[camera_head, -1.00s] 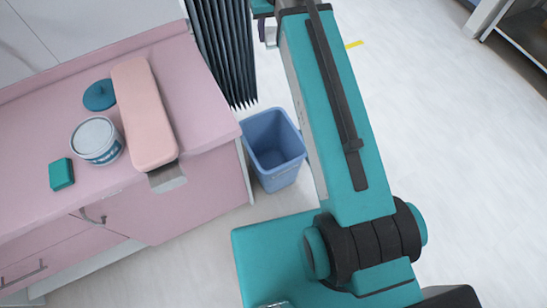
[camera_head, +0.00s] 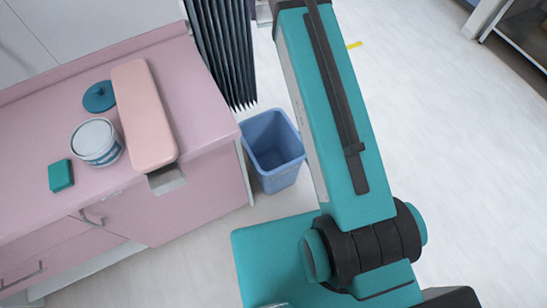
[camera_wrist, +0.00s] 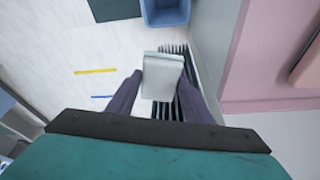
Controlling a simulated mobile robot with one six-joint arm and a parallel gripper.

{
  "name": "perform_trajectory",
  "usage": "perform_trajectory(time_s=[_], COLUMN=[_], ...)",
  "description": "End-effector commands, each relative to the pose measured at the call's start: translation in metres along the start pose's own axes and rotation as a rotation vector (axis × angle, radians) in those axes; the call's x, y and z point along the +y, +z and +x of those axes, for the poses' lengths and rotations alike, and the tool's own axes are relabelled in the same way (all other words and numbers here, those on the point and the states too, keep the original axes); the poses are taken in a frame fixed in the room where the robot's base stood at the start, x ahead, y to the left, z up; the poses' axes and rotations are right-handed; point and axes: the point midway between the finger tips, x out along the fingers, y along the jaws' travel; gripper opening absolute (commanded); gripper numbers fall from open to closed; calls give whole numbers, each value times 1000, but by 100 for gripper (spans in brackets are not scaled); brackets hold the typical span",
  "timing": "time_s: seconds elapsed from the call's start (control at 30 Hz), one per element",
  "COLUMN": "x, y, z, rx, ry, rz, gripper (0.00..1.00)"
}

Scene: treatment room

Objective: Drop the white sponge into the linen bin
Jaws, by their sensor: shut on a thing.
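The white sponge (camera_wrist: 162,78) is a pale block held between the two dark fingers of my gripper (camera_wrist: 161,84) in the wrist view. The gripper is shut on it, in the air above the floor. The linen bin, a blue open-topped bin (camera_head: 273,148), stands on the floor beside the pink counter's end in the head view. Its inside looks empty where I can see it. Part of the bin also shows at the top edge of the wrist view (camera_wrist: 165,14), apart from the sponge. My gripper and the sponge are not visible in the head view.
The pink counter (camera_head: 200,115) holds a peach pad (camera_head: 145,115), a white tub (camera_head: 96,140), a teal disc (camera_head: 99,96) and a teal block (camera_head: 61,175). A dark pleated panel (camera_head: 222,50) stands behind the bin. The floor (camera_head: 440,130) at right is clear.

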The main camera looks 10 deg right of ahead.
Motion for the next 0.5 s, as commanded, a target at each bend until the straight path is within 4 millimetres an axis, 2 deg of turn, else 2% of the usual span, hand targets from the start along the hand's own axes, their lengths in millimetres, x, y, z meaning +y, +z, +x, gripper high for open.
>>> perform_trajectory(time_s=[0.5], x=[0], y=[5], z=[3], rx=[0], ry=[0], rz=[-1], gripper=[28])
